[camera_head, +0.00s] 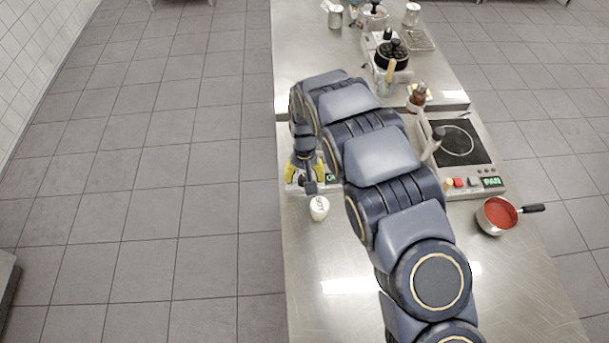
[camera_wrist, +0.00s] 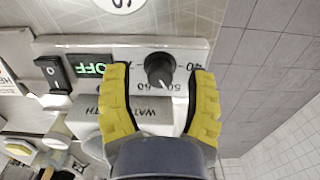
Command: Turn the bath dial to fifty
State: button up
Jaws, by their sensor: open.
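The black bath dial (camera_wrist: 160,69) sits on the light front panel (camera_wrist: 228,140) of the water bath in the wrist view. Printed numbers around it include 40, 50 and 60. A pale mark shows on the knob's lower part, but I cannot tell exactly which number it meets. My gripper (camera_wrist: 161,74) is open, with one yellow finger on each side of the dial and gaps to it. In the head view, my gripper (camera_head: 304,172) is over the bath's panel at the counter's left edge; the dial is hidden there.
Left of the dial are a green OFF display (camera_wrist: 90,66) and a black rocker switch (camera_wrist: 52,72). A white lettered container (camera_head: 319,208) stands close in front of the panel. A hot plate (camera_head: 458,143) and a pan of red sauce (camera_head: 497,214) are to the right.

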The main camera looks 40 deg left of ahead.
aim_at(305, 177)
notch_tip(305, 177, up, 12)
jog(key=shift+f, duration=0.25)
dwell(0.4)
jog(key=d+r+m, duration=0.2)
jog(key=d+r, duration=0.5)
jog(key=d, duration=0.6)
jog(key=d+r+m, duration=0.3)
jog(key=d+r, duration=0.3)
jog(key=d, duration=0.6)
jog(key=s+d+r+m+g, duration=0.1)
jog(key=s+d, duration=0.5)
jog(key=s, duration=0.3)
jog(key=s+d+r+m, duration=0.1)
jog(key=s+d+m, duration=0.1)
jog(key=s+d, duration=0.5)
jog(key=s, duration=0.3)
jog(key=shift+d+r+g, duration=0.2)
jog(key=shift+r+g, duration=0.2)
jog(key=shift+w, duration=0.1)
